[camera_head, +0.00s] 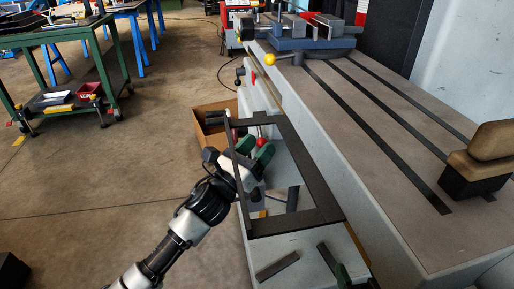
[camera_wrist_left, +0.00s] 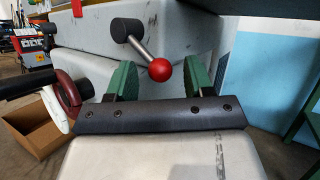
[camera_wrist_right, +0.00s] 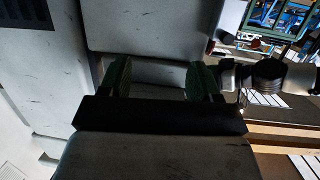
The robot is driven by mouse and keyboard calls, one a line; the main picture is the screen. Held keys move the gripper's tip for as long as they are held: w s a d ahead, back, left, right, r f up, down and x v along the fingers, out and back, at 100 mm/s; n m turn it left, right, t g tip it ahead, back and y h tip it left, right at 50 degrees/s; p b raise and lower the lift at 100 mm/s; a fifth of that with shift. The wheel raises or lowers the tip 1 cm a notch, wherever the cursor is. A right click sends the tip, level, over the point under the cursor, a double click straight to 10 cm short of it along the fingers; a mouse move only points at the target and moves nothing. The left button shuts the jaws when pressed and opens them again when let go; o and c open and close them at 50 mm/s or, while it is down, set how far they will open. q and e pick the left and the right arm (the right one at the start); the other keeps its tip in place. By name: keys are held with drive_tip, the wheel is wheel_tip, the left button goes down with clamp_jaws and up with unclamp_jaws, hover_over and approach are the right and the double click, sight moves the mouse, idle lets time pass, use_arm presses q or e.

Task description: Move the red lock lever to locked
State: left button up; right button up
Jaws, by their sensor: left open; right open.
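The red lock lever has a red ball knob (camera_head: 261,143) on a short metal rod, on the side of the grey machine. In the left wrist view the ball (camera_wrist_left: 160,69) hangs at the lower right end of the rod, which slants down from a black hub (camera_wrist_left: 127,29). My left gripper (camera_head: 256,150) is open at the lever. Its green fingers stand on either side of the ball in the left wrist view, with gaps visible; contact is not visible. My right gripper (camera_head: 335,265) is open at the bottom of the head view, with nothing seen between its fingers (camera_wrist_right: 160,80).
A black rectangular frame (camera_head: 322,217) surrounds the lever area beside the grey machine table (camera_head: 345,125). A vise (camera_head: 300,38) and a yellow ball knob (camera_head: 270,59) are at the far end. A cardboard box (camera_head: 203,133) stands behind my left gripper.

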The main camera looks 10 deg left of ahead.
use_arm(q)
clamp_jaws()
idle(0.3)
drive_tip(key=b, duration=0.1)
drive_tip(key=m+h+b, duration=0.1)
drive_tip(key=b, duration=0.1)
drive_tip(key=shift+w+a+f+m, duration=0.1)
drive_tip(key=shift+w+f+m, duration=0.2)
drive_tip(key=shift+f, duration=0.1)
drive_tip(key=shift+r+b, duration=0.1)
drive_tip(key=shift+b, duration=0.25)
use_arm(e)
wheel_tip(320, 180, up, 10)
drive_tip(key=s+a+t+y, duration=0.1)
drive_tip(key=t+y, duration=0.2)
drive_tip(key=t, duration=0.6)
drive_tip(key=shift+s+a+r+t, duration=0.2)
drive_tip(key=shift+a+t, duration=0.1)
drive_tip(key=shift+t, duration=0.1)
